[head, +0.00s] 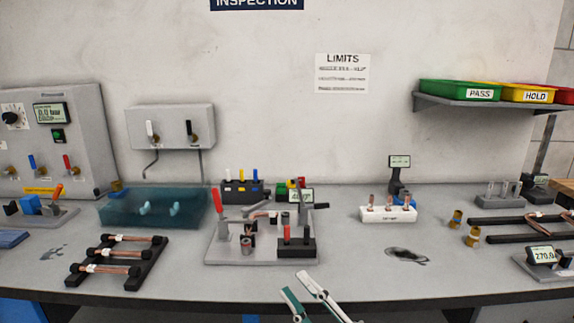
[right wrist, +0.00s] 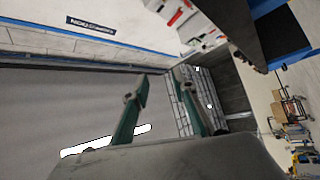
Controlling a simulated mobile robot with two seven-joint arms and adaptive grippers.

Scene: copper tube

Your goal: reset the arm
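My right gripper (head: 295,284) shows at the bottom middle of the head view, in front of the bench's front edge. Its two fingers, one green and one pale, stand apart with nothing between them. In the right wrist view the two green fingers (right wrist: 161,78) are also spread and empty, with a grey wall and floor area behind them. The gripper touches nothing that I can see. My left gripper and arm are not in view.
The grey bench (head: 340,275) carries a fixture plate (head: 225,252), a black rack with copper tubes (head: 118,268), a teal tank (head: 125,212) and a white block with copper pieces (head: 375,214). Coloured bins (head: 457,90) sit on a wall shelf. The front middle is mostly clear.

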